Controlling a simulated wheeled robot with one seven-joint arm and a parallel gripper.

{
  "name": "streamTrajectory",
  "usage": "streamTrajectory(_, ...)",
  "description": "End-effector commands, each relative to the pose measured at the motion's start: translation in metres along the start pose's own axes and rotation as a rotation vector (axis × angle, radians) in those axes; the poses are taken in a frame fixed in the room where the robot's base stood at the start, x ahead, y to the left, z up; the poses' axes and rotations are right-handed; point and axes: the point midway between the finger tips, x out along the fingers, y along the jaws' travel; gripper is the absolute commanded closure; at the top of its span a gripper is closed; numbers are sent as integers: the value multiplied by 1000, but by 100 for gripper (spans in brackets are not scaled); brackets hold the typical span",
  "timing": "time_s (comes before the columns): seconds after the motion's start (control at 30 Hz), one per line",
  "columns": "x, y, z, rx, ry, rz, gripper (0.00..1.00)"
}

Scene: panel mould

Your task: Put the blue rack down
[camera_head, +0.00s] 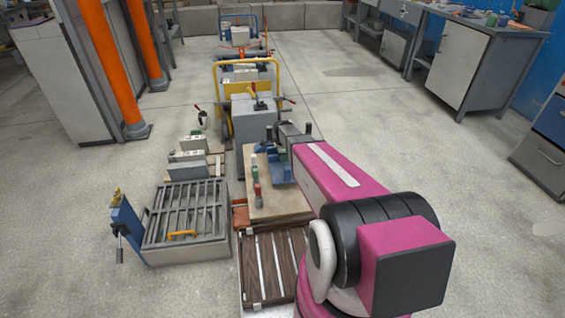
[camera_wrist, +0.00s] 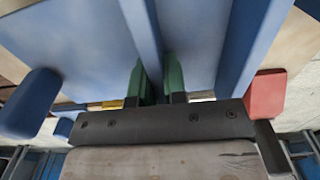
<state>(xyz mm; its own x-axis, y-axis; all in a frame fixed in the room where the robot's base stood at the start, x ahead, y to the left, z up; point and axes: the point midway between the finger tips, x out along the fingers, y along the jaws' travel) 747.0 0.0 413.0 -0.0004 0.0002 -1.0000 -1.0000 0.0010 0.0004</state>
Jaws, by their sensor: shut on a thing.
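The blue rack (camera_head: 277,173) is over the light wooden board at the middle of the head view, mostly small and partly hidden by my arm. In the wrist view the blue rack (camera_wrist: 200,40) fills the upper part, with raised ribs. My gripper (camera_wrist: 160,85) has green fingertips shut on one of its ribs.
The wooden board (camera_head: 262,208) has small red and green pieces (camera_head: 257,190) left of the rack. A grey slatted box (camera_head: 185,248) stands left, a dark slatted pallet (camera_head: 270,275) in front, and a grey cart (camera_head: 250,115) behind. Open floor lies right.

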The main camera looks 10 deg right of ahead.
Motion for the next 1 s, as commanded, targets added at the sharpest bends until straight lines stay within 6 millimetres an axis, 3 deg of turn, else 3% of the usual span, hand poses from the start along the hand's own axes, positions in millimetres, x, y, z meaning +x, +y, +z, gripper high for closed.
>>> streamTrajectory(0.2,30,-1,0,0,0,1,100)
streamTrajectory(0.63,36,0,0,-1,0,1,100)
streamTrajectory(0.67,35,0,0,-1,0,0,78)
streamTrajectory(0.7,35,0,0,-1,0,0,65)
streamTrajectory(1.0,34,0,0,-1,0,0,62)
